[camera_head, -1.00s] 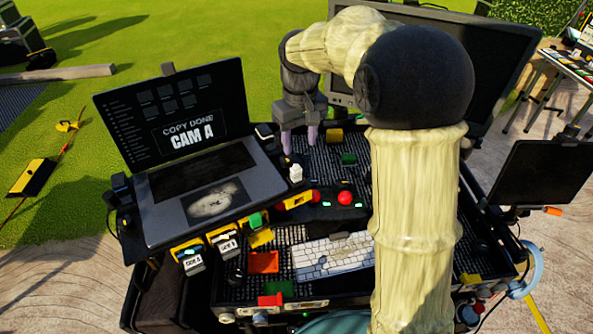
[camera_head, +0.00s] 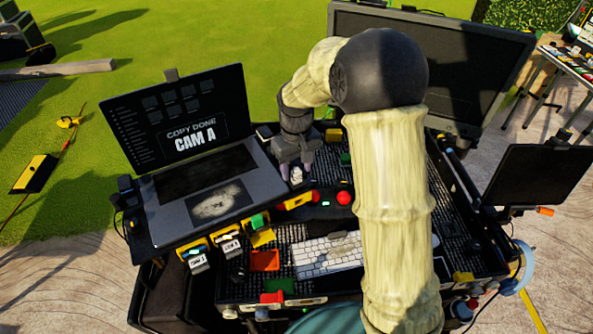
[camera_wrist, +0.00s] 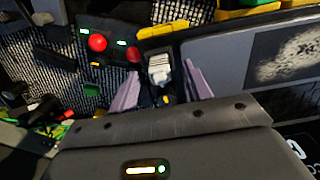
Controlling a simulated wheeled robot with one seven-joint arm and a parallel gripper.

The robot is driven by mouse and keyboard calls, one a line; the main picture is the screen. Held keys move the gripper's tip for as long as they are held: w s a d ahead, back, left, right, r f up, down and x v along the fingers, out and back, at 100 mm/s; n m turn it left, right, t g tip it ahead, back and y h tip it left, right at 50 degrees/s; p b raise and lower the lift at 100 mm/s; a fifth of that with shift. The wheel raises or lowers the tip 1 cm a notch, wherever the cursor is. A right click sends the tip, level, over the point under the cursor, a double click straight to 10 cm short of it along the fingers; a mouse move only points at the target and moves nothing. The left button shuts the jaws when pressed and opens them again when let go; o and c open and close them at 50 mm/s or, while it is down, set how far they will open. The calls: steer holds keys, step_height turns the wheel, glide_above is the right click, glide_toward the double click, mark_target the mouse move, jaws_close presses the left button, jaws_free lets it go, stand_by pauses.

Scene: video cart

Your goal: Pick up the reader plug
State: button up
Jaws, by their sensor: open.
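The reader plug appears to be the small white ribbed piece (camera_head: 296,175) beside the laptop's right edge. It also shows in the wrist view (camera_wrist: 159,70), upright, with its lower part dark. My gripper (camera_head: 294,168) is open, its fingers pointing down right at the plug. In the wrist view the purple fingers (camera_wrist: 160,88) stand on either side of the white piece, with a gap on each side. Whether the fingers touch it cannot be told.
The open laptop (camera_head: 212,207) lies close to the left of my gripper. A black box with a red button (camera_head: 344,198) is to the right, and a yellow-red piece (camera_head: 298,200) lies just in front. A white keyboard (camera_head: 328,254) is nearer. A large monitor (camera_head: 460,75) stands behind.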

steer(key=shift+f, duration=0.5)
steer(key=c, duration=1.1)
